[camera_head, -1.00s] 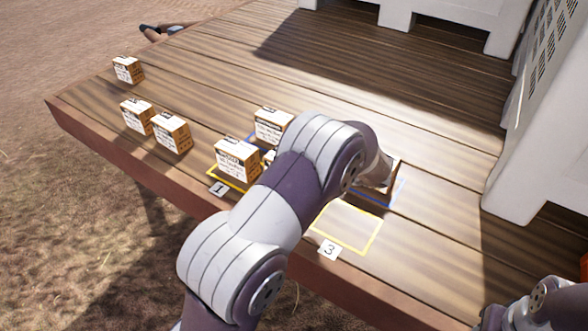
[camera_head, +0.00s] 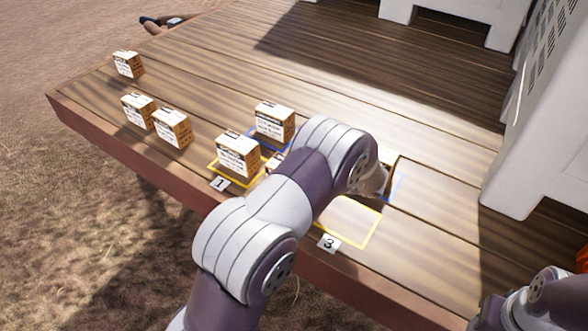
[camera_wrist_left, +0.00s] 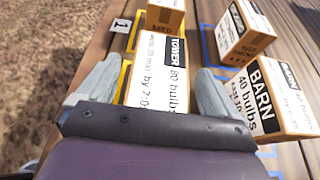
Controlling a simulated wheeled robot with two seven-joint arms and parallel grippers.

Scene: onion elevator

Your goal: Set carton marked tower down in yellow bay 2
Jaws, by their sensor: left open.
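The carton marked TOWER (camera_wrist_left: 158,88) stands between the two fingers of my left gripper (camera_wrist_left: 158,70) in the left wrist view. The fingers are open, one on each side of it. A yellow outline (camera_wrist_left: 125,82) shows along its left side, at the bay beyond plate 1. In the head view only a small part of a carton (camera_head: 274,163) shows behind my left arm, between the yellow bay 1 and bay 3 outlines. My arm hides the left gripper and plate 2 there. My right gripper is out of view; only part of its arm shows at lower right.
A carton (camera_head: 238,155) stands in yellow bay 1, by plate 1 (camera_head: 219,184). Another (camera_head: 274,122) stands behind it in a blue outline. A BARN carton (camera_wrist_left: 272,95) is close right of TOWER. Yellow bay 3 (camera_head: 376,228) is empty. Several cartons stand farther left; white crates stand right.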

